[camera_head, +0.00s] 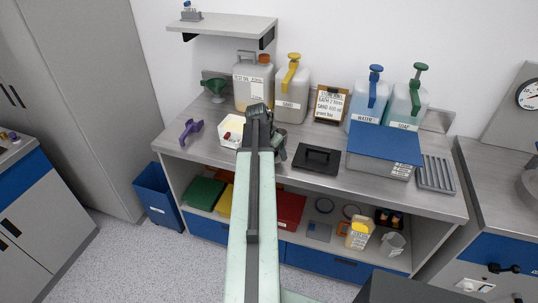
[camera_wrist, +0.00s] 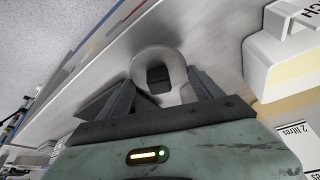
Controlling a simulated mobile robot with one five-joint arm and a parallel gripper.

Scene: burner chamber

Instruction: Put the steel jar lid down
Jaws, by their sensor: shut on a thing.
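The steel jar lid (camera_wrist: 154,60) is a round, pale metal disc with a dark block (camera_wrist: 159,79) at its middle, seen in the wrist view. My gripper (camera_wrist: 160,82) is shut on it, with one dark finger on each side. The bench top (camera_wrist: 105,60) lies behind the lid; I cannot tell whether the lid touches it. In the head view my gripper (camera_head: 265,132) is over the bench (camera_head: 210,155), between a white bin and a black tray. My arm hides the lid there.
The white bin (camera_head: 229,141) is left of my gripper and the black tray (camera_head: 316,159) is right. Jugs stand behind, including a yellow-topped one (camera_head: 291,100). A purple tool (camera_head: 190,131) lies at the left. A blue-lidded box (camera_head: 384,146) and a ribbed rack (camera_head: 436,174) are further right.

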